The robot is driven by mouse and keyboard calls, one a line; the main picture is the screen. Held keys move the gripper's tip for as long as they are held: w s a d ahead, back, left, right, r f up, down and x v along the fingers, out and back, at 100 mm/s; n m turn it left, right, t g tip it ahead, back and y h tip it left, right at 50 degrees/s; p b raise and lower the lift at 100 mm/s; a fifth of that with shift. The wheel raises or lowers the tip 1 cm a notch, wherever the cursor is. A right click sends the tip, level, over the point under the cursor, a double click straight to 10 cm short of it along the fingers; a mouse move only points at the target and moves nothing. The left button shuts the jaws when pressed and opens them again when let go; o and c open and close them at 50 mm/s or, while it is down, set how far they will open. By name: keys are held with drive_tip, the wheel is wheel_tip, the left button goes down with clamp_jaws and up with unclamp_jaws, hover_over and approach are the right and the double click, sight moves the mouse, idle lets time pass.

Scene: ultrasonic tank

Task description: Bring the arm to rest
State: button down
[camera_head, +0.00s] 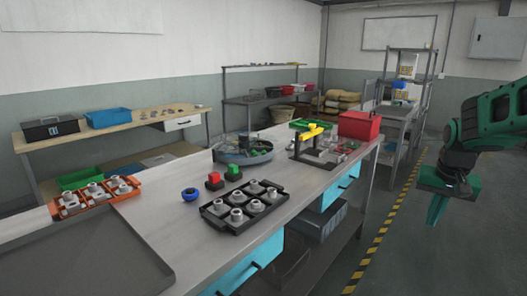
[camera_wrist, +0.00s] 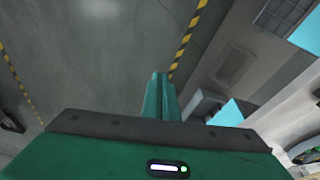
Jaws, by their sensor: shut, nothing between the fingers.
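My gripper (camera_head: 435,209) is green and hangs at the right of the head view, over the floor beyond the right side of the workbench (camera_head: 165,222). Its fingers point down and are closed together with nothing between them. In the wrist view the shut fingers (camera_wrist: 160,95) stand in the middle, with grey floor behind them. My green arm enters from the right edge of the head view. The gripper is apart from the bench and touches nothing that I can see.
The bench holds a black tray of metal parts (camera_head: 238,221), an orange tray (camera_head: 82,207), a round grey bowl (camera_head: 228,156) and a red box (camera_head: 359,126). A yellow-black floor stripe (camera_head: 378,238) runs beside the bench. The floor under my gripper is clear.

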drive_tip(key=s+a+f+g, duration=0.1)
drive_tip(key=s+a, duration=0.1)
drive_tip(key=s, duration=1.2)
drive_tip(key=s+a+f+g+y, duration=0.1)
drive_tip(key=s+a+f, duration=0.1)
drive_tip(key=s, duration=1.2)
drive_tip(key=shift+s+a+y, duration=0.2)
drive_tip(key=shift+s+y, duration=0.1)
